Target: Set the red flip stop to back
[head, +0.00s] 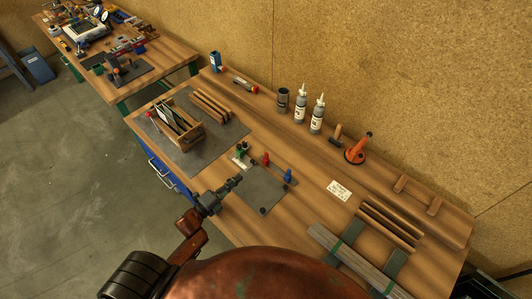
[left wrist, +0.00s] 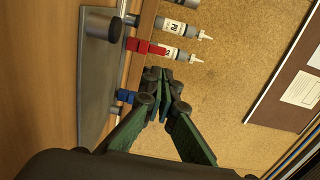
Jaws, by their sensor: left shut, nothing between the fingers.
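The red flip stop (head: 265,158) stands at the far edge of a grey plate (head: 262,192) on the bench. I cannot tell whether it is set forward or back. A blue stop (head: 288,175) is to its right on the same edge. In the left wrist view the red stop (left wrist: 146,47) juts out above the plate, with the blue stop (left wrist: 126,96) below it in the picture. My left gripper (head: 237,181) is shut and empty over the plate's left side, apart from the red stop. Its fingertips (left wrist: 158,76) also show in the left wrist view. My right gripper is out of view.
A green piece (head: 241,153) stands left of the red stop. A wooden rack (head: 178,128) is on a dark mat at the left. Slats and bars fill the right end.

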